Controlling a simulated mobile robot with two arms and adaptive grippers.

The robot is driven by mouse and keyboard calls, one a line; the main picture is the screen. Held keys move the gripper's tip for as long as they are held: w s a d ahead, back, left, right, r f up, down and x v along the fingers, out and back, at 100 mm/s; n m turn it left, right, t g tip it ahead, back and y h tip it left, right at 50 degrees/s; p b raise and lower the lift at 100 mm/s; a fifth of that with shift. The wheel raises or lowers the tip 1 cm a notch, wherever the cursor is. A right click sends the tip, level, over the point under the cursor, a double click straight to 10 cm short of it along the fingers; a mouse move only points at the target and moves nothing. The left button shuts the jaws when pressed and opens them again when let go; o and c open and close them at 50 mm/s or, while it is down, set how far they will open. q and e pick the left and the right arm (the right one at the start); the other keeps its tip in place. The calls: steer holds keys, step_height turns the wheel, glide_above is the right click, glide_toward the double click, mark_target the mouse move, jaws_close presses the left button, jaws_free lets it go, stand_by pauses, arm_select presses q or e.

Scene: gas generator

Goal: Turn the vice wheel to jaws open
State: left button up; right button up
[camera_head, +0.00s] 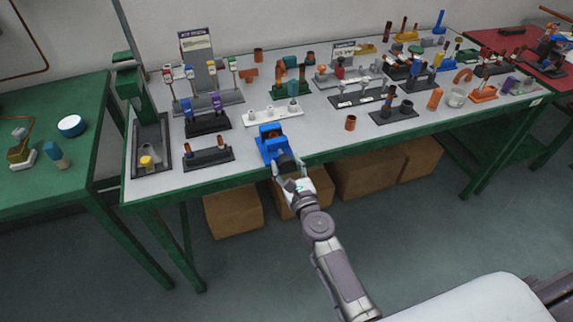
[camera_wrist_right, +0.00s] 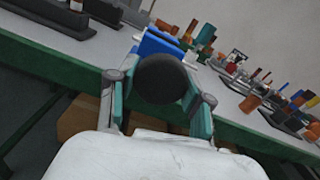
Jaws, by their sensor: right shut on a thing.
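The blue vice (camera_head: 267,143) stands at the front edge of the grey-topped table. Its dark round wheel (camera_head: 287,162) faces out over the edge toward me. My right gripper (camera_head: 289,179) reaches up to it from the front and is shut on the wheel. In the right wrist view the black wheel (camera_wrist_right: 161,79) sits between the two green-padded fingers of the gripper (camera_wrist_right: 160,98), with the blue vice body (camera_wrist_right: 155,43) behind it. The gap between the vice jaws is hidden or too small to judge. My left gripper does not show.
The table (camera_head: 245,165) holds many fittings. A black stand with copper pieces (camera_head: 208,158) is left of the vice, and a white rack (camera_head: 272,115) is behind it. A copper cup (camera_head: 351,122) stands to the right. Cardboard boxes (camera_head: 233,212) sit beneath the table.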

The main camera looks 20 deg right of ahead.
steer(key=n, duration=0.5)
steer(key=shift+p, duration=0.35)
steer(key=n+p, duration=0.1)
steer(key=n, duration=0.5)
steer(key=shift+r, duration=0.1)
steer(key=n+p, duration=0.2)
steer(key=n, duration=0.3)
steer(key=shift+r, duration=0.1)
steer(key=n+p, duration=0.2)
steer(key=n, duration=0.3)
steer(key=shift+n, duration=0.4)
steer(key=n+p, duration=0.1)
steer(key=n, duration=0.3)
steer(key=n+p, duration=0.1)
steer(key=n, duration=0.4)
steer(key=n+p, duration=0.1)
steer(key=n, duration=0.3)
steer(key=shift+n, duration=0.3)
steer(key=shift+s+a+n, duration=0.1)
steer(key=shift+n, duration=2)
